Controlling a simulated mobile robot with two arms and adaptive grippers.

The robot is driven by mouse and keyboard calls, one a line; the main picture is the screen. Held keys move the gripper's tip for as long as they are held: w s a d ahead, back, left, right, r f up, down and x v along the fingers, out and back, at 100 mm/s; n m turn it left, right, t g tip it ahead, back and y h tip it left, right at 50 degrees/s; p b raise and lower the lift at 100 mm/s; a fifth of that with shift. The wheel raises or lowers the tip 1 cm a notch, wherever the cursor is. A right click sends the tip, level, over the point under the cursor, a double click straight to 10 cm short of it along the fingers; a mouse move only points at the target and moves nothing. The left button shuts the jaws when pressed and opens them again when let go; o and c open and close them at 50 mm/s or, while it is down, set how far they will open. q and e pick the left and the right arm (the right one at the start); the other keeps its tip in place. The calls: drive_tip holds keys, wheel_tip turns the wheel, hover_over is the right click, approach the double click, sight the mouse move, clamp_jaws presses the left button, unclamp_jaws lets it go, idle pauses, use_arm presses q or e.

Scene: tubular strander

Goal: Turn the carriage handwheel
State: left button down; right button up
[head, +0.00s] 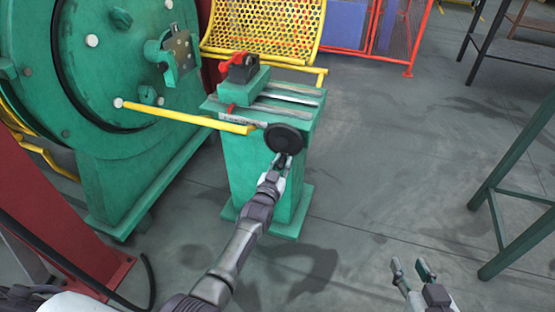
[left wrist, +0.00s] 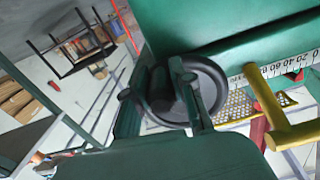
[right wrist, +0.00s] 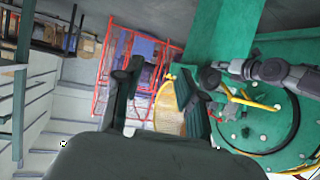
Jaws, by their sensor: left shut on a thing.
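The carriage handwheel (head: 284,136) is a dark round disc on the front end of the green carriage stand (head: 243,160). In the left wrist view the handwheel (left wrist: 213,86) shows behind my fingers, with a dark knob close to them. My left gripper (head: 282,161) is at the lower edge of the wheel and is shut on it, apparently at the knob; the fingers partly hide the grip. My right gripper (head: 410,265) is low at the right of the head view, away from the stand. Its fingers are apart with nothing between them.
A yellow bar (head: 185,116) runs from the green drum (head: 110,90) to the stand near the wheel. A red clamp part (head: 238,60) sits on the carriage. A yellow mesh guard (head: 265,28) is behind. A green frame (head: 510,190) stands right; the floor between is clear.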

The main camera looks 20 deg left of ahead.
sight(301, 147)
use_arm(q)
drive_tip(key=d+r+n+p, duration=0.1)
drive_tip(key=n, duration=0.3)
drive_tip(key=d+r+n+p, duration=0.1)
drive_tip(key=d+n, duration=0.1)
drive_tip(key=n, duration=0.2)
drive_tip(key=d+r+n+p, duration=0.1)
drive_tip(key=r+n, duration=0.1)
drive_tip(key=n, duration=0.2)
drive_tip(key=shift+s+d, duration=0.1)
drive_tip(key=shift+d, duration=0.15)
drive_tip(key=shift+d+r+n+p, duration=0.1)
drive_tip(key=shift+r+n+p, duration=0.45)
drive_tip(key=shift+n, duration=1.05)
use_arm(e)
drive_tip(key=s+d+f+g+h, duration=0.1)
drive_tip(key=s+d+f+g, duration=0.1)
drive_tip(key=s, duration=0.4)
drive_tip(key=s+d+f+g+h, duration=0.1)
drive_tip(key=s+d+f+g, duration=0.1)
drive_tip(key=s+f+g, duration=0.3)
drive_tip(key=shift+s+d+f+g+h, duration=0.2)
drive_tip(key=shift+s+d+g+h, duration=0.15)
drive_tip(key=shift+s+g, duration=0.85)
use_arm(q)
drive_tip(key=shift+r, duration=0.25)
use_arm(e)
drive_tip(key=shift+s, duration=0.1)
